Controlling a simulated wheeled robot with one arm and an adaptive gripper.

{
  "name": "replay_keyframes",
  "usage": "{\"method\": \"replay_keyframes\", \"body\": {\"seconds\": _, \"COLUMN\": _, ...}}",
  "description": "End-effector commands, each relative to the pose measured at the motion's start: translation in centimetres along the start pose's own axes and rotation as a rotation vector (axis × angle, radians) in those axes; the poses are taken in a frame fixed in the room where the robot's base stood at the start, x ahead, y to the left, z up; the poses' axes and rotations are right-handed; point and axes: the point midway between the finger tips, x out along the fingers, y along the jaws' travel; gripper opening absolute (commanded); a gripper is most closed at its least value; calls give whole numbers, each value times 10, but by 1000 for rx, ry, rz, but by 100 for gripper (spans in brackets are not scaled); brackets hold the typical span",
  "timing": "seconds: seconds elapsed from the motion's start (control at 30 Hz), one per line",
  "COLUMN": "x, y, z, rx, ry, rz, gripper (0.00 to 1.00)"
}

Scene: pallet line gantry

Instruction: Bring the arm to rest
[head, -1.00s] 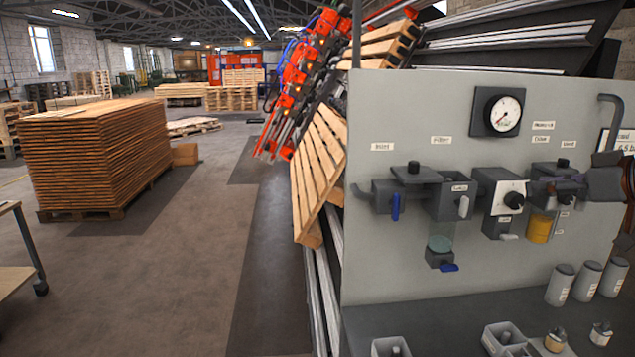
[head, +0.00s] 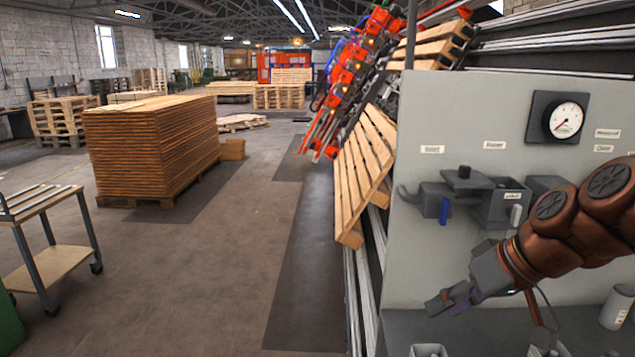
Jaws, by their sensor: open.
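My gripper (head: 452,299) is at the lower right of the head view, at the end of my copper-coloured arm, which comes in from the right edge. The gripper is open, points down and left, and nothing shows between its fingers. It is in front of the grey panel (head: 425,265), above the bench surface (head: 470,322) at its foot. My arm hides the right middle part of the panel and some of its fittings.
The panel carries a round gauge (head: 564,120), a valve with a blue handle (head: 445,210) and labels. A grey cylinder (head: 615,306) stands on the bench at right. A trolley (head: 48,258) and a stack of boards (head: 150,150) stand left. The floor between (head: 215,260) is clear.

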Motion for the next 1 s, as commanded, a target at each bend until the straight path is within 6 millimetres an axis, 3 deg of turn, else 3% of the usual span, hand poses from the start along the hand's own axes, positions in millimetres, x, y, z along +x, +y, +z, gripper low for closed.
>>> {"method": "replay_keyframes", "body": {"seconds": 0.03, "x": 18, "y": -18, "z": 22, "rx": 17, "ry": -78, "rz": 7, "gripper": 41}}
{"method": "replay_keyframes", "body": {"seconds": 0.2, "x": 54, "y": -50, "z": 100, "rx": 113, "ry": -297, "rz": 92, "gripper": 41}}
{"method": "replay_keyframes", "body": {"seconds": 0.4, "x": 68, "y": -60, "z": 193, "rx": 225, "ry": -491, "rz": 252, "gripper": 41}}
{"method": "replay_keyframes", "body": {"seconds": 0.5, "x": 68, "y": -57, "z": 226, "rx": 270, "ry": -547, "rz": 325, "gripper": 41}}
{"method": "replay_keyframes", "body": {"seconds": 0.6, "x": 66, "y": -54, "z": 248, "rx": 302, "ry": -582, "rz": 376, "gripper": 41}}
{"method": "replay_keyframes", "body": {"seconds": 0.7, "x": 65, "y": -52, "z": 258, "rx": 318, "ry": -594, "rz": 403, "gripper": 41}}
{"method": "replay_keyframes", "body": {"seconds": 1.0, "x": 65, "y": -52, "z": 260, "rx": 323, "ry": -597, "rz": 408, "gripper": 41}}
